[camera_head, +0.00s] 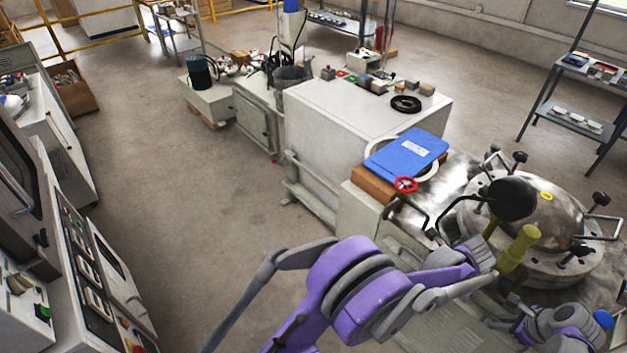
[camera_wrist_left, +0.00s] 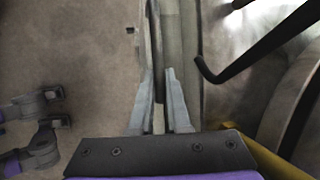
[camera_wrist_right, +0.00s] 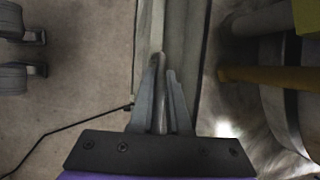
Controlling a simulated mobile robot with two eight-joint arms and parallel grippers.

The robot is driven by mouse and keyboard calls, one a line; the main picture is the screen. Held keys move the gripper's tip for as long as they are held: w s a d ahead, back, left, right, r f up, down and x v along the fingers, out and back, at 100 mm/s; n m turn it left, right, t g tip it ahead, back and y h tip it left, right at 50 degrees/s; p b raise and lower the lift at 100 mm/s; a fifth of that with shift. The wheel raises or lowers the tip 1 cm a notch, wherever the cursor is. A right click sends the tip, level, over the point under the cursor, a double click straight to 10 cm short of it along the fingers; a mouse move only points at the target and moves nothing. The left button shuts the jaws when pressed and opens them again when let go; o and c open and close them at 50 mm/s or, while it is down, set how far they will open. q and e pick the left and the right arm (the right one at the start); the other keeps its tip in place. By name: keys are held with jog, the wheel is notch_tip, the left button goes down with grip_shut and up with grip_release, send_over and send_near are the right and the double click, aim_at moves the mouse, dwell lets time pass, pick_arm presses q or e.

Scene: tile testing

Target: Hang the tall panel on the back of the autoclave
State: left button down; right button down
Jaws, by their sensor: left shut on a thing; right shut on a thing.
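The autoclave (camera_head: 545,222) stands at the right of the head view, with a round steel lid, black clamp knobs and a yellow-green handle. A pale panel with louvre lines (camera_head: 442,328) stands upright along its near side. Its thin edge also shows in the left wrist view (camera_wrist_left: 159,50) and right wrist view (camera_wrist_right: 157,28). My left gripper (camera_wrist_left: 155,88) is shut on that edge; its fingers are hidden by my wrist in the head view. My right gripper (camera_head: 502,318) is shut on the same edge, also seen in the right wrist view (camera_wrist_right: 160,72). Whether the panel touches the autoclave is unclear.
A red valve wheel (camera_head: 405,185) and a blue folder (camera_head: 406,153) lie beyond the panel. A white cabinet (camera_head: 345,115) stands further back. Control consoles (camera_head: 85,262) line the left. The floor (camera_head: 190,190) between is clear. A black cable lies on the floor (camera_wrist_right: 60,130).

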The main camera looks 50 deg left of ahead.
pick_arm(q)
jog(key=shift+f, duration=0.1)
pick_arm(e)
jog(key=shift+f, duration=0.15)
dwell(0.6)
